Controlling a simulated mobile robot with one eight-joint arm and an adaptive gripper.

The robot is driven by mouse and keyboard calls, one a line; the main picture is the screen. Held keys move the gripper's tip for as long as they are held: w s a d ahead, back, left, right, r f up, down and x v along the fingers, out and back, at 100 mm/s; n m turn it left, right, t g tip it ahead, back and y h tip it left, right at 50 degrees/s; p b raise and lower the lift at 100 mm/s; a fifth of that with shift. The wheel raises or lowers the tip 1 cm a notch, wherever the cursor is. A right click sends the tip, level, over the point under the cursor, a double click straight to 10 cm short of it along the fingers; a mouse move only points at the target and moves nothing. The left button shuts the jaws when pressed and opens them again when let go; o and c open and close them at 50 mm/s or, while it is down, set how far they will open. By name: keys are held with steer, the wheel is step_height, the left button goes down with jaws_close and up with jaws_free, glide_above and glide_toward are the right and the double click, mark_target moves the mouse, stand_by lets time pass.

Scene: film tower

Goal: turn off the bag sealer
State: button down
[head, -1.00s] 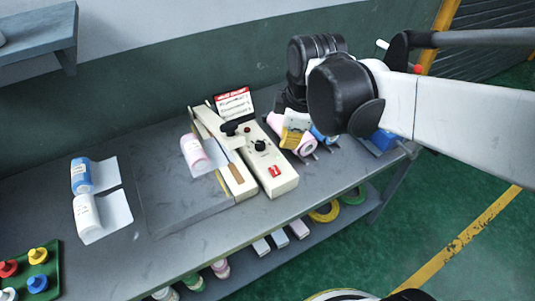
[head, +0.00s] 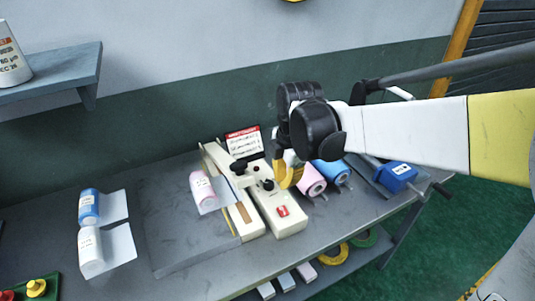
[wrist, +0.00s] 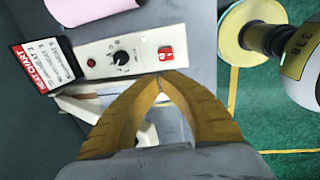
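The bag sealer (head: 290,226) is a long cream-white machine on the grey bench, with a black-handled arm along its left side. Its red switch (head: 282,211) is at the front end of the top, with a black dial (head: 267,185) behind it. My gripper (head: 289,178) has yellow fingers and is just right of the dial, above the sealer's right side. In the wrist view the fingertips (wrist: 161,84) meet, with nothing between them, close to the red switch (wrist: 166,54). The dial (wrist: 121,57) also shows there. I cannot tell whether the fingertips touch the sealer.
A red-headed heat chart (head: 243,142) stands behind the sealer. Pink (head: 312,180) and blue rolls and a blue device (head: 397,175) are on the right.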

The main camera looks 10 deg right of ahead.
mark_target(278, 207)
steer(key=f+b, duration=0.1)
steer(key=f, duration=0.3)
steer(key=w+f+b, duration=0.1)
steer(key=f+b, duration=0.1)
steer(key=f, duration=0.2)
steer(key=w+f+b, duration=0.1)
steer(key=f+b, duration=0.1)
steer(key=f, duration=0.2)
steer(key=shift+a, duration=0.25)
steer(key=shift+w+a+f+g, duration=0.1)
steer(key=shift+f+g, duration=0.3)
steer(key=shift+g, duration=0.2)
steer(key=shift+r, duration=0.1)
steer(key=shift+s+d+r, duration=0.15)
steer(key=shift+s, duration=0.25)
steer(key=shift+s+d+r, duration=0.1)
steer(key=shift+s, duration=0.25)
